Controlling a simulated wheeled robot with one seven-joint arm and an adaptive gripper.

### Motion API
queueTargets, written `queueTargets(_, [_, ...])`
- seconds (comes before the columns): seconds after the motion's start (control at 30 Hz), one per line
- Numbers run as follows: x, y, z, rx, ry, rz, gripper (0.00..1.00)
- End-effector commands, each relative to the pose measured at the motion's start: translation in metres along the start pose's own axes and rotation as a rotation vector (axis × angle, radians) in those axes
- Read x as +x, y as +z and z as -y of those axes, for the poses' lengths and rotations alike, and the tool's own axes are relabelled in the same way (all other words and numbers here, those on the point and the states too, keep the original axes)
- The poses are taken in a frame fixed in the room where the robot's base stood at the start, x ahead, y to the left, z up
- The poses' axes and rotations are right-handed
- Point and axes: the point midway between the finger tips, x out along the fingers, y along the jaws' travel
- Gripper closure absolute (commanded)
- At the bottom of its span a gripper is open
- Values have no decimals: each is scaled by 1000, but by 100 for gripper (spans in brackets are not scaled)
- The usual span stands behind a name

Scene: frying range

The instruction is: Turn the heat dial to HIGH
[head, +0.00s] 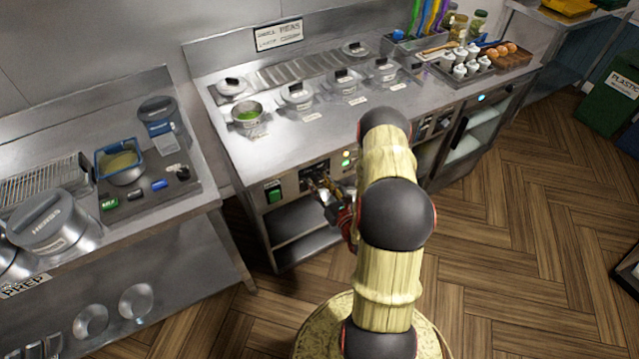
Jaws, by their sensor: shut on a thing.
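The range's front control panel (290,180) is in the middle of the head view, below the steel counter. My gripper (322,186) is at this panel, in front of its dark dial area (315,170). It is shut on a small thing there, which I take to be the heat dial. The fingers cover the dial, so its pointer and the HIGH mark cannot be read. Two green lights (346,158) glow just right of the gripper. A green switch (273,192) sits to its left on the same panel.
Lidded pots (297,95) and an open pot with green contents (247,115) stand on the counter above the panel. An open shelf (300,218) lies below it. A prep table (150,205) stands at left. The wooden floor at right is mostly clear.

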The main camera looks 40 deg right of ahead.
Motion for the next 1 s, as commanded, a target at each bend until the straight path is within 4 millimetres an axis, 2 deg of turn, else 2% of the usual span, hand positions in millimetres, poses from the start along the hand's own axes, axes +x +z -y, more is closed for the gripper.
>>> queueTargets(0.37, [-1,-1,0,7,0,-3,90])
queueTargets(0.4, [-1,-1,0,7,0,-3,64])
queueTargets(0.73, [0,0,0,6,0,-1,46])
queueTargets(1.0, [-1,0,0,5,0,0,46])
